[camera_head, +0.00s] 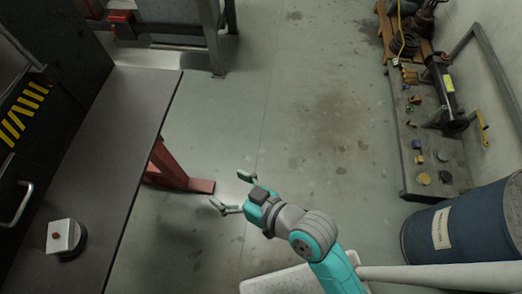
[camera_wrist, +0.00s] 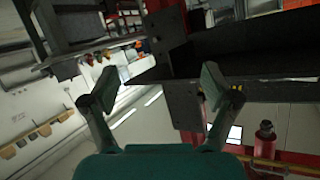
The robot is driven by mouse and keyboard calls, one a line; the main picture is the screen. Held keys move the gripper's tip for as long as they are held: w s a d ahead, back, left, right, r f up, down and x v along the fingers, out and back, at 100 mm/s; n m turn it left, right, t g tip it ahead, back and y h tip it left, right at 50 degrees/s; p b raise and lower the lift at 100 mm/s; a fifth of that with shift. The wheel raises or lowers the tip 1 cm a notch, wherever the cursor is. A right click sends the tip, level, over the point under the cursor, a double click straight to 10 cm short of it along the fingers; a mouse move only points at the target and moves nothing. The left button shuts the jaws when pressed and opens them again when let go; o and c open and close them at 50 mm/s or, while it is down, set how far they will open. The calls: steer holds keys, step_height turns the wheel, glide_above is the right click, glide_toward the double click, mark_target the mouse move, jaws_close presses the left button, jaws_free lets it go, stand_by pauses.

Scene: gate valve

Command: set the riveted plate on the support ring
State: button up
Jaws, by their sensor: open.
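A small pale square plate (camera_head: 62,234) with a reddish-brown spot in its middle, likely the riveted plate, is on the dark tabletop at the lower left of the head view. A dark round piece (camera_head: 79,249), perhaps the support ring, shows under and to the right of it. The plate overlaps it; I cannot tell how it is seated. My gripper (camera_head: 231,191) is open and empty, out over the floor to the right of the table, well away from the plate. The wrist view shows its two spread fingers (camera_wrist: 158,88) with nothing between; neither plate nor round piece is recognisable there.
The dark table (camera_head: 125,135) fills the left side, with a red leg (camera_head: 175,166) and foot beside my gripper. A blue drum (camera_head: 465,225) and a grey bench (camera_head: 435,150) with small parts stand at the right. The middle floor is clear.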

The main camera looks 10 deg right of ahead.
steer(key=s+d+f+m+t+h, duration=0.35)
steer(key=s+d+h, duration=0.35)
steer(key=d, duration=0.7)
steer(key=s+d+r+m+h, duration=0.1)
steer(key=s+d, duration=0.2)
steer(key=s, duration=0.4)
steer(key=s+d+r+m+t+h, duration=0.1)
steer(key=s+d, duration=0.2)
steer(key=s, duration=0.3)
steer(key=shift+s+r, duration=0.35)
steer(key=shift+s, duration=0.05)
